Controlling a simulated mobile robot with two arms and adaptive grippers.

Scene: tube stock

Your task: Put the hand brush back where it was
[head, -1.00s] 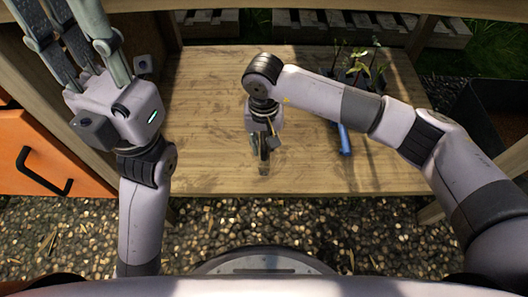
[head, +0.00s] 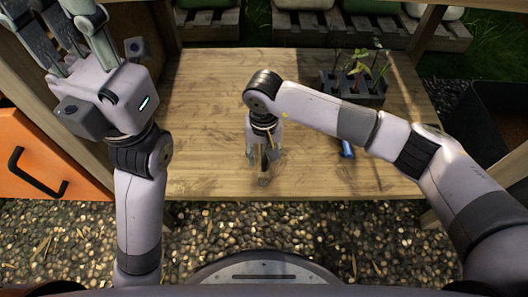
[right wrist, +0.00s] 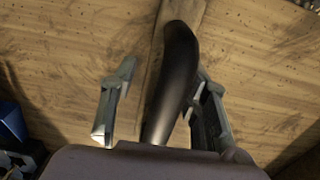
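A dark, rounded handle (right wrist: 172,85), which I take to be the hand brush's, lies between the fingers of my right gripper (right wrist: 158,100) in the right wrist view. A gap shows between the handle and the left finger; the right finger is close beside it, and I cannot tell if they touch. The gripper's palm hides the handle's lower end. In the head view my right gripper (head: 263,160) points down at the table, with a small dark end showing below it. The brush's bristles are not visible. My left gripper (head: 70,25) is raised at upper left, fingers apart, tips cut off.
The wooden table (head: 210,110) is mostly clear on its left. A grey seedling tray (head: 352,92) stands at the back right. A blue object (head: 346,149) lies partly behind my right arm. An orange drawer unit (head: 40,160) stands left; a dark bin (head: 495,105) stands right.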

